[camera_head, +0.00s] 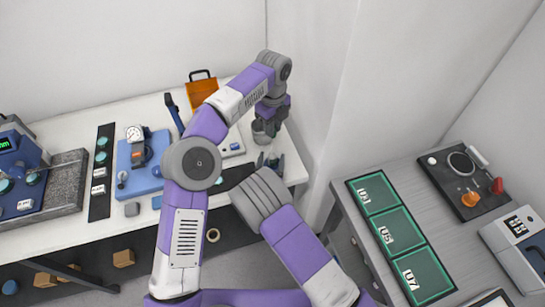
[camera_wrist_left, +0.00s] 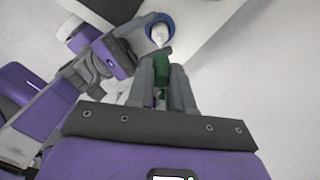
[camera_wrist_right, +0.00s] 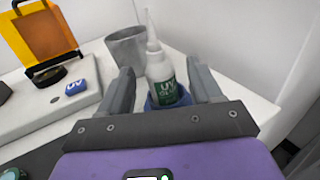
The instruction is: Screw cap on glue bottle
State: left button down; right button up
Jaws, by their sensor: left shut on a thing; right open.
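The glue bottle (camera_wrist_right: 160,72) is white with a green UV label and a bare, pointed nozzle. It stands upright in a blue holder (camera_wrist_right: 165,101). My right gripper (camera_wrist_right: 162,84) is open, with one finger on each side of the bottle. My left gripper (camera_wrist_left: 164,72) is shut on a dark green piece that looks like the cap (camera_wrist_left: 161,68). In the left wrist view the bottle (camera_wrist_left: 159,34) stands beyond the cap, apart from it. In the head view the left gripper is up and behind the right one, and its fingertips are hard to make out.
A grey cup (camera_wrist_right: 127,47) stands just behind the bottle, left of it. The bottle is near the white table's right end, close to the wall. A grey table (camera_head: 412,180) with green trays is at right.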

aim_at(273, 151)
jog(key=shift+w+d, duration=0.15)
jog(key=shift+w, duration=0.85)
jog(key=shift+w+d, duration=0.15)
jog(key=shift+w, duration=0.85)
grip_shut()
